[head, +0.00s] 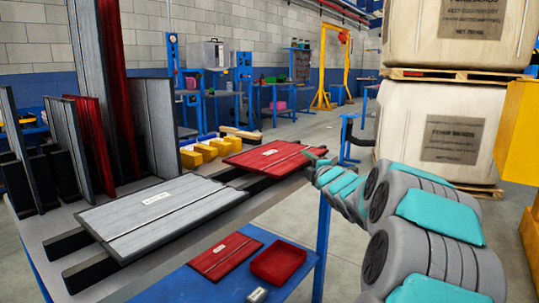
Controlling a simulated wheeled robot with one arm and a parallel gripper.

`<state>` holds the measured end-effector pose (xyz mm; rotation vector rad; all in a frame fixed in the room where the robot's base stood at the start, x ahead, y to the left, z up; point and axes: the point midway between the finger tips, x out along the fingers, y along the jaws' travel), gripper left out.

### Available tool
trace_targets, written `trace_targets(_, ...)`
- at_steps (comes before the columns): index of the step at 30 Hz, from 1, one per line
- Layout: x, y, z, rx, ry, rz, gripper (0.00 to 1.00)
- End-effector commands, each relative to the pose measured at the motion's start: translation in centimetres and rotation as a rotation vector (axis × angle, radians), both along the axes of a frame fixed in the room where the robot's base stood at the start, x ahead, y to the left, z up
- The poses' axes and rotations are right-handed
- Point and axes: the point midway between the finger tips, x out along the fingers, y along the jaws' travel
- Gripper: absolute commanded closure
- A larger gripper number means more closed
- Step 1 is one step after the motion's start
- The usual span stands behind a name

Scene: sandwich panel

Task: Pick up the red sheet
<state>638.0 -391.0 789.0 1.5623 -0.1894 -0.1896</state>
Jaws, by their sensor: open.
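A flat red sheet (268,159) with a small white label lies at the far end of the metal bench, resting on dark supports. My arm reaches in from the right, and my gripper (314,156) is at the right edge of this sheet. The gripper is open; its fingers are small and partly hidden by my arm, so I cannot tell if they touch the sheet. A smaller red sheet (226,256) with a label lies on the blue surface in front. Red sheets (95,150) also stand upright in the rack at the left.
A grey sheet (155,212) lies on dark supports on the near bench. A red tray (278,263) sits beside the smaller red sheet. Stacked white bulk bags (430,125) are at the right. Floor beyond the bench is open.

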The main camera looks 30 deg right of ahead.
Motion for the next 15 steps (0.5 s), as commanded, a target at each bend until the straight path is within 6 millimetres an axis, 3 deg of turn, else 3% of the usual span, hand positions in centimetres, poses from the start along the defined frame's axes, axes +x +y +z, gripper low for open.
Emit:
trace_targets(3, -0.03, -0.01, 0.02, 0.0, 0.0, 0.0, 0.54)
trace_targets(15, -0.07, -0.01, 0.03, 0.0, 0.0, -0.001, 0.99)
